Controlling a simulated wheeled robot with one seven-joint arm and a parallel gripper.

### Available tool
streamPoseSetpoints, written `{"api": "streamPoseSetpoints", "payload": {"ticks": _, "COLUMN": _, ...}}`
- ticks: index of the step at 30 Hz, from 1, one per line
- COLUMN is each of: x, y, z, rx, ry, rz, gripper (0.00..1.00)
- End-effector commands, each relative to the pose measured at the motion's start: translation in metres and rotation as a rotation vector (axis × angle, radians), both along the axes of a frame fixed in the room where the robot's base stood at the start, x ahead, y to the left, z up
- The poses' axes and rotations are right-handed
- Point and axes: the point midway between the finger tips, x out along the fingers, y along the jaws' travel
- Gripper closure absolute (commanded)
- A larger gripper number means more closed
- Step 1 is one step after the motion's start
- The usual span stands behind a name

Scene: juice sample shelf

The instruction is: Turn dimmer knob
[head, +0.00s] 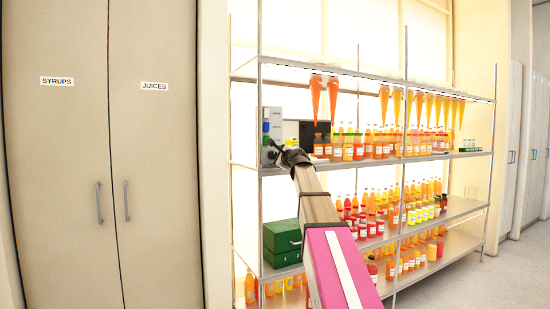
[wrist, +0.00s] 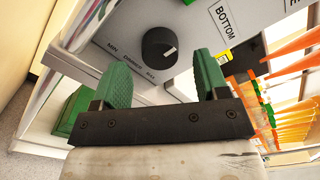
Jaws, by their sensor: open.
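The dimmer knob (wrist: 160,48) is a round black knob with a white pointer mark, on a light grey panel in the wrist view. The panel is printed "MIN", "DIMMER" and "MAX" below the knob. My gripper (wrist: 161,75) has two green fingers spread apart, one on each side of the knob in the picture; no contact shows. In the head view my gripper (head: 284,158) is at the lower part of the grey control box (head: 272,122) on the shelf's left end. The knob cannot be made out clearly there.
The metal shelf (head: 440,158) holds many juice bottles (head: 365,145) right of the box, with orange cones (head: 316,95) hanging above. Green boxes (head: 283,240) sit on the lower shelf. Cupboard doors (head: 150,200) stand at left. A "BOTTOM" label (wrist: 224,22) is beside the knob.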

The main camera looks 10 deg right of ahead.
Motion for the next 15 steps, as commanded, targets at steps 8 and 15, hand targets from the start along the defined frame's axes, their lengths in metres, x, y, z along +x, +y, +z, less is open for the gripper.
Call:
{"api": "streamPoseSetpoints", "payload": {"ticks": 8, "x": 0.024, "y": 0.007, "z": -0.001, "rx": -0.001, "ry": 0.001, "rz": 0.000, "gripper": 0.32}}
{"api": "streamPoseSetpoints", "payload": {"ticks": 15, "x": 0.023, "y": 0.007, "z": -0.001, "rx": -0.001, "ry": 0.001, "rz": 0.000, "gripper": 0.42}}
